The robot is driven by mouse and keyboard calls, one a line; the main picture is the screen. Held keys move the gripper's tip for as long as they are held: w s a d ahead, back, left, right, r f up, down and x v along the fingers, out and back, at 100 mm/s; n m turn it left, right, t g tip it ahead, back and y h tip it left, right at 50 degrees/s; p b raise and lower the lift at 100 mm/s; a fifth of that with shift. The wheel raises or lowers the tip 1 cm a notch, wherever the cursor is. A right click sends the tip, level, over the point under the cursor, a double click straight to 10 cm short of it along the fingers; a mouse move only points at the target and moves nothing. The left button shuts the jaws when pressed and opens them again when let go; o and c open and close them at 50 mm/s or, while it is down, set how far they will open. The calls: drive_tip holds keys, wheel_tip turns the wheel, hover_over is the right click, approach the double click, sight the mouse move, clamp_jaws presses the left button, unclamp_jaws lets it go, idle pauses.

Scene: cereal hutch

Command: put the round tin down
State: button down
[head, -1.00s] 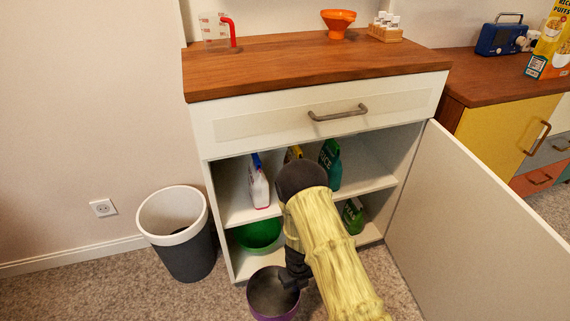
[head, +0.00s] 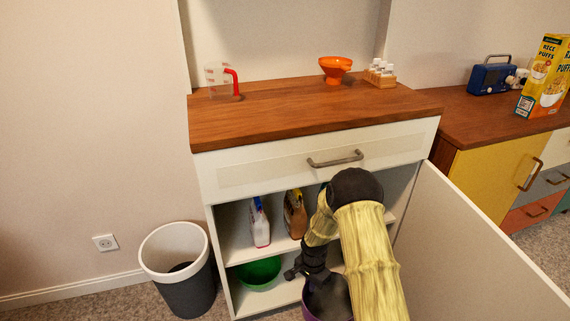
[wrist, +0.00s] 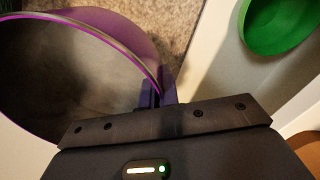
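The round tin is a wide open-topped purple tin (head: 318,309) with a grey inside, at the bottom of the head view, partly hidden by my arm. In the wrist view the tin (wrist: 75,70) fills the left side. My gripper (wrist: 158,95) is shut on its rim. In the head view my gripper (head: 312,280) points down in front of the cabinet's open lower part. The tin appears empty and roughly level. I cannot tell whether its base touches anything.
A green bowl (head: 259,273) sits on the cabinet's bottom shelf, left of the tin. Bottles (head: 259,222) stand on the shelf above. The open cabinet door (head: 470,240) bounds the right side. A waste bin (head: 180,270) stands left of the cabinet.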

drive_tip(key=w+d+r+n+p, duration=0.3)
drive_tip(key=w+d+r+n, duration=0.1)
drive_tip(key=d+r+n, duration=0.4)
drive_tip(key=s+r+p, duration=0.3)
drive_tip(key=r+p, duration=0.8)
drive_tip(key=p, duration=0.1)
drive_tip(key=s+r+p, duration=0.3)
drive_tip(key=r+p, duration=0.9)
drive_tip(key=s+a+r+n+p, duration=0.1)
drive_tip(key=s+r+p, duration=0.2)
drive_tip(key=r+p, duration=0.8)
drive_tip(key=shift+r+p, duration=0.15)
drive_tip(key=shift+p, duration=0.85)
drive_tip(key=shift+d, duration=0.1)
